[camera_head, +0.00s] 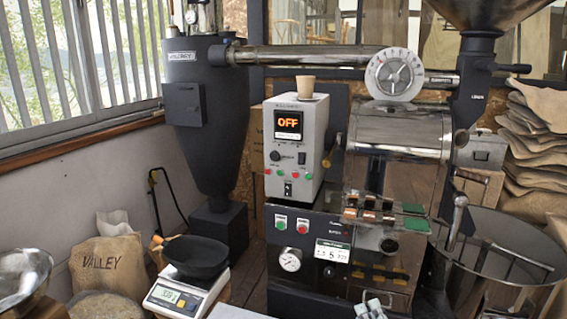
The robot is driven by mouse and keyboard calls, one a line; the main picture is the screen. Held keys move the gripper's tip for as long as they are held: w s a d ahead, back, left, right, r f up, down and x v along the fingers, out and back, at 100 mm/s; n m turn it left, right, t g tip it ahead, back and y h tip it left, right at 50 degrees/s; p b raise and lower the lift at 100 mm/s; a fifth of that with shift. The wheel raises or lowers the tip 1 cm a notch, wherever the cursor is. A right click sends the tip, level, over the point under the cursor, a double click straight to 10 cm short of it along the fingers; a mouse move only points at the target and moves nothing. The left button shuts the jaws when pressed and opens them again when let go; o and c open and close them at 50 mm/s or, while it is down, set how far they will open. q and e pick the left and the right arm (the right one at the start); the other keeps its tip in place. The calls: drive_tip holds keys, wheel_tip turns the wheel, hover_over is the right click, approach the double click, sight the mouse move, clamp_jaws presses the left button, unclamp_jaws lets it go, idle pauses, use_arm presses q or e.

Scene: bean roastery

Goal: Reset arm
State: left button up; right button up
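A small grey metal piece with short prongs (372,309) shows at the bottom edge, right of centre. It looks like the tip of my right gripper, in front of the roaster's lower body. Most of it is cut off, so I cannot tell whether it is open or shut. My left gripper and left arm are not in view.
The roaster's control box (298,150) reads OFF and bears a paper cup (305,86). A scale (186,296) with a black pan (196,257) stands left of the roaster. A VALLEY sack (107,264) and metal bowl (22,277) are left; a round cooling bin (505,262) is right.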

drive_tip(key=s+d+f+m+g+h, duration=0.3)
drive_tip(key=s+d+f+m+g, duration=0.1)
drive_tip(key=f+m, duration=0.35)
drive_tip(key=s+d+f+m+g+h, duration=0.3)
drive_tip(key=s+d+f+m+g, duration=0.15)
drive_tip(key=f+m, duration=0.3)
drive_tip(key=s+a+f+m+g+y, duration=0.1)
drive_tip(key=s+a+f+m+g, duration=0.2)
drive_tip(key=s, duration=0.5)
drive_tip(key=s+a+f+m+g+y, duration=0.2)
drive_tip(key=s+f+m+g, duration=0.15)
drive_tip(key=s, duration=0.45)
wheel_tip(320, 180, down, 27)
drive_tip(key=s+g, duration=0.2)
drive_tip(key=s+d+f+g, duration=0.1)
drive_tip(key=s+d+f, duration=0.2)
drive_tip(key=s+f, duration=1.2)
drive_tip(key=shift+s+f+n+h, duration=0.2)
drive_tip(key=shift+s+n+h, duration=0.2)
drive_tip(key=shift+s+n, duration=0.05)
